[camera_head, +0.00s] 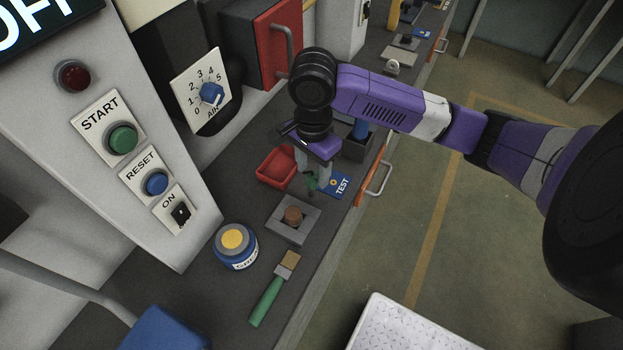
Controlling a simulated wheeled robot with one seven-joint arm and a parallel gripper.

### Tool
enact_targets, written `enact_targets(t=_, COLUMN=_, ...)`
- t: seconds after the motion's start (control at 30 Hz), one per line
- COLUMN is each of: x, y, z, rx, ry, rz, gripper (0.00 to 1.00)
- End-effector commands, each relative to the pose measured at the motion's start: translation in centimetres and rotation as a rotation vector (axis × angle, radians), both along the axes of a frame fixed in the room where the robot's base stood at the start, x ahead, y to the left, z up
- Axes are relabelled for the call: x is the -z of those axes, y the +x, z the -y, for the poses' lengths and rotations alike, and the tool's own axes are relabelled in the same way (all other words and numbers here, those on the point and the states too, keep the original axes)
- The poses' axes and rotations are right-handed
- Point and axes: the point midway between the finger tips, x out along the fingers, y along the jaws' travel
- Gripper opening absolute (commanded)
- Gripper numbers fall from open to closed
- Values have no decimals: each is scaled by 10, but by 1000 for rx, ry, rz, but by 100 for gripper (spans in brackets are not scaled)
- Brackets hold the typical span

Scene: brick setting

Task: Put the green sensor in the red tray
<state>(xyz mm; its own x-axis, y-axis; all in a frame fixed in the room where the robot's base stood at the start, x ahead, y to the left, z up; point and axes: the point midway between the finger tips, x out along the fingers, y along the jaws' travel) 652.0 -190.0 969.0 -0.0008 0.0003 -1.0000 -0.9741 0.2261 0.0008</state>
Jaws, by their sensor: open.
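The green sensor (311,182) is small and dark green, low between the fingers of my gripper (313,177). My gripper points down and is open, with a finger on either side of the sensor. I cannot tell whether either finger touches it, and the fingers hide part of it. The red tray (266,181) lies on the dark counter just left of my gripper, apart from the sensor. Part of the tray's right side is hidden behind my gripper.
A blue TEST card (341,186) lies right of the gripper. A dark box (357,147) stands behind. The control panel (140,120) rises at left.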

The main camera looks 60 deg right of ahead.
Motion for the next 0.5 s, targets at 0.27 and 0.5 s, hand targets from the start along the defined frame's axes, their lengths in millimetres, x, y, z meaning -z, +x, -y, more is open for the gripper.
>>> enact_targets(t=0.27, x=22, y=0, z=0, rx=0, ry=-1, rz=0, gripper=51)
enact_targets(t=0.5, x=22, y=0, z=0, rx=0, ry=0, rz=1, gripper=37)
